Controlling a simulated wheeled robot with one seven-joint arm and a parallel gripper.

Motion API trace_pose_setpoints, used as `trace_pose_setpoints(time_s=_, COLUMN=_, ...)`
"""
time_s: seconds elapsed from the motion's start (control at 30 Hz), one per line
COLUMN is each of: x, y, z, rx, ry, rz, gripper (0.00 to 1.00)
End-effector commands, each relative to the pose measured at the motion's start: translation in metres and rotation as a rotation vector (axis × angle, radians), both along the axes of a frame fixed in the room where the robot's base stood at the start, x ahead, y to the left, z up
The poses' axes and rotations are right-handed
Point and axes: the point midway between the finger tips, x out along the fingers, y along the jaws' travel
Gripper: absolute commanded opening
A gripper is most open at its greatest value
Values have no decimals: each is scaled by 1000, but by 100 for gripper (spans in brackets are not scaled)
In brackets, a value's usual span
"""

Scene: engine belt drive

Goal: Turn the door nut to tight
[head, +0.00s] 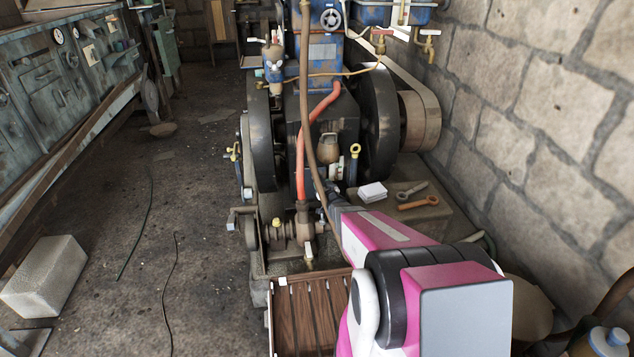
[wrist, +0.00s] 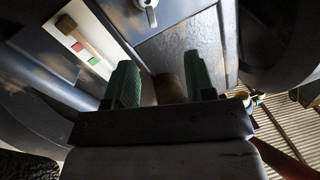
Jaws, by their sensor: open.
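My gripper (wrist: 166,75) is open, with two green ribbed fingers apart and nothing seen between them. It faces a dark grey panel (wrist: 195,45) of the engine. A small pale metal piece with a rounded hub and short arm (wrist: 149,13) sits on the panel at the top of the wrist view, beyond the fingertips and apart from them. It may be the door nut; I cannot tell for sure. In the head view my pink arm reaches to the engine's lower front, and the door nut cannot be made out there.
A white plate with red and green squares and a brown bar (wrist: 78,38) is left of the fingers. The engine's flywheel (head: 377,105) and red hose (head: 312,125) stand close by. A wrench (head: 418,203) and white block (head: 372,192) lie right.

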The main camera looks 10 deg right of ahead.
Motion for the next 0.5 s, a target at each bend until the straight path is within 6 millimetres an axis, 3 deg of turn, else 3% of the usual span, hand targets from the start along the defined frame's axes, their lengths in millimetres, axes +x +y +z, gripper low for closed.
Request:
trace_pose_setpoints(time_s=0.2, x=5, y=1, z=-41, rx=0, ry=0, rz=1, gripper=50)
trace_pose_setpoints(time_s=0.5, x=61, y=10, z=-37, rx=0, ry=-1, rz=0, gripper=50)
